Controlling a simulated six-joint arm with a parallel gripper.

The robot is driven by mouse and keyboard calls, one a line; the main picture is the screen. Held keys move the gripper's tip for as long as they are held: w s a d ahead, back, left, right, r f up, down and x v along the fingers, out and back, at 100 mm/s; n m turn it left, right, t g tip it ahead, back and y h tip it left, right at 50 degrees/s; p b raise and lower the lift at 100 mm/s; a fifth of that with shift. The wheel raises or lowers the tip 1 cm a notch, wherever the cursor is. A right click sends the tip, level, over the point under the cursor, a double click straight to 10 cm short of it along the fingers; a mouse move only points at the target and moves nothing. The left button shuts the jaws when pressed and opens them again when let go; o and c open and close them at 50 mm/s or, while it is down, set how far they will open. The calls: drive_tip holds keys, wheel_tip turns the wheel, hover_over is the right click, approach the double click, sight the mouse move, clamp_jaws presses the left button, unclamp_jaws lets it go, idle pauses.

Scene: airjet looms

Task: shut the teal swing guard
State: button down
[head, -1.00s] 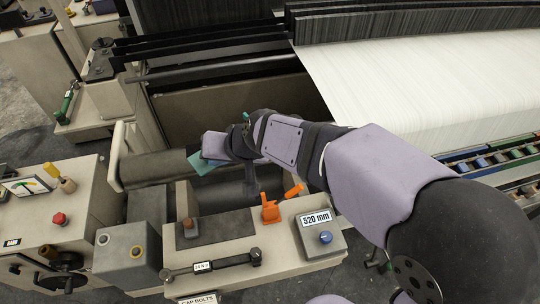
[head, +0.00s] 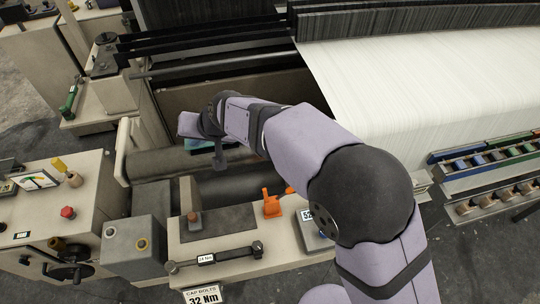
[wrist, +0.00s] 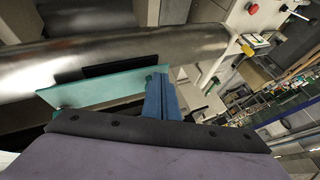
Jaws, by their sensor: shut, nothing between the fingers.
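The teal swing guard (wrist: 100,88) shows in the wrist view as a flat teal panel, slanting alongside the shiny metal roller. In the head view only a small teal patch of it (head: 200,144) shows, because my wrist covers the rest. My gripper has blue fingers (wrist: 160,97) that are together and empty, at the right end of the panel. They appear very close to it or against it, but contact is unclear. In the head view my gripper is mostly hidden by my wrist. The guard's hinge and how far it stands open cannot be told.
The metal roller (wrist: 120,50) runs just beyond the guard. A beige console with an orange lever (head: 271,204) and a torque wrench (head: 215,257) stands in front. A control box with a red button (head: 67,212) is at left. White warp (head: 390,75) spreads at right.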

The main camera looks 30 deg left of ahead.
drive_tip(key=shift+d, duration=0.1)
drive_tip(key=s+d+r+b, duration=0.5)
drive_tip(key=s+d+r, duration=0.1)
drive_tip(key=s+r, duration=0.1)
drive_tip(key=shift+d+r, duration=0.2)
drive_tip(key=shift+r, duration=0.3)
drive_tip(key=shift+w, duration=0.1)
